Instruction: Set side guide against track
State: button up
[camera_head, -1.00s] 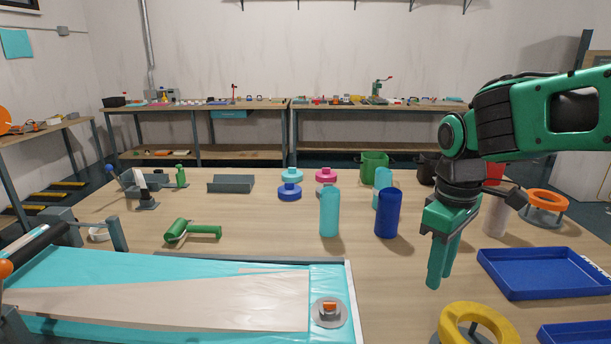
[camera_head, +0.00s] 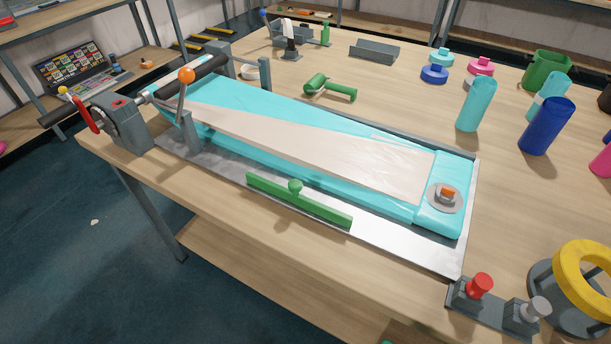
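The side guide is a green bar (camera_head: 325,208) with a round knob on top. It lies on the bare grey metal strip of the base plate (camera_head: 408,244), in front of the track. The track (camera_head: 350,157) is a cyan inflatable strip with a beige band along its top, running from the roller at upper left to a round fitting at lower right. A narrow grey strip shows between the guide and the track's near edge, widest toward the guide's right end. My gripper is outside the present head view.
A crank unit (camera_head: 128,120) with a red handle stands at the track's left end. A red-and-grey knob block (camera_head: 492,305) and a yellow ring (camera_head: 588,275) sit at lower right. A green roller (camera_head: 328,88) and several cups and bottles stand behind the track.

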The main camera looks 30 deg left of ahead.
aim_at(291, 193)
jog(key=u, duration=0.05)
jog(key=k, duration=0.45)
jog(key=u, duration=1.9)
jog(key=k, duration=1.1)
jog(key=z, duration=0.55)
jog(key=i, duration=0.95)
